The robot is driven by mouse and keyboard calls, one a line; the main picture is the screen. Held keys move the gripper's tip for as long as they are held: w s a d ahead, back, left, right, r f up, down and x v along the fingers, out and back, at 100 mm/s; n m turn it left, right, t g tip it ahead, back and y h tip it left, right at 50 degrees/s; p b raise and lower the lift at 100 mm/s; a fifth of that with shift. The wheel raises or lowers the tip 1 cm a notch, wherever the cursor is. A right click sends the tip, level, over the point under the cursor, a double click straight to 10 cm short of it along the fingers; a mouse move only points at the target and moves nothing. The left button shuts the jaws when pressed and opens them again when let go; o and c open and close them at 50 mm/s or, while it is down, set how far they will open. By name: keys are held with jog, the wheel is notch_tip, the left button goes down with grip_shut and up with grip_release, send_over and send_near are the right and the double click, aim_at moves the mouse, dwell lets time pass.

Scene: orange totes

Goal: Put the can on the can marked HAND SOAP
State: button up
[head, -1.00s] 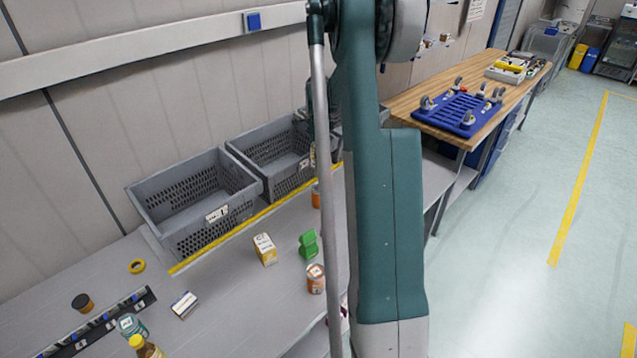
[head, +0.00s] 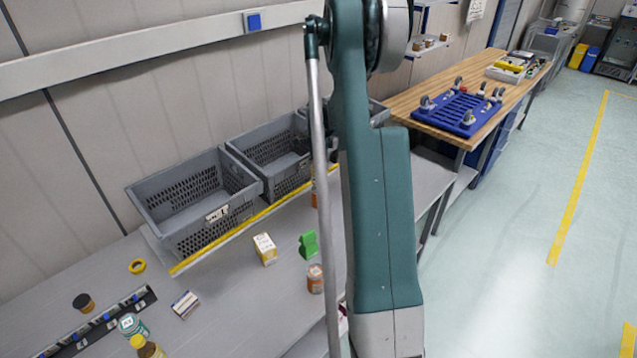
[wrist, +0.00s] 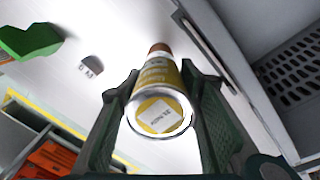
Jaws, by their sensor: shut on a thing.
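In the wrist view my gripper (wrist: 158,100) is shut on a yellow can (wrist: 172,78). The can's round end, with a white label, faces the camera; the label print is too blurred to read. An orange-brown thing (wrist: 160,47) shows just beyond the can's far end; I cannot tell whether they touch. In the head view an orange can with a pale top (head: 315,278) stands on the grey table. Part of another orange thing (head: 315,195) shows beside my arm near the crates. No HAND SOAP marking can be read. My gripper is hidden behind my arm in the head view.
Grey crates (head: 222,212) stand along the back behind a yellow-edged strip. A green object (head: 308,245), a yellow-white carton (head: 265,248), a small box (head: 185,304) and a yellow tape ring (head: 137,266) lie on the table. Bottles stand at the front left.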

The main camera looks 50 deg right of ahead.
jog(key=shift+f, duration=1.8)
jog(key=shift+f, duration=0.15)
jog(key=o, duration=1.1)
jog(key=shift+o, duration=0.2)
jog(key=shift+r, duration=0.2)
jog(key=shift+r, duration=6)
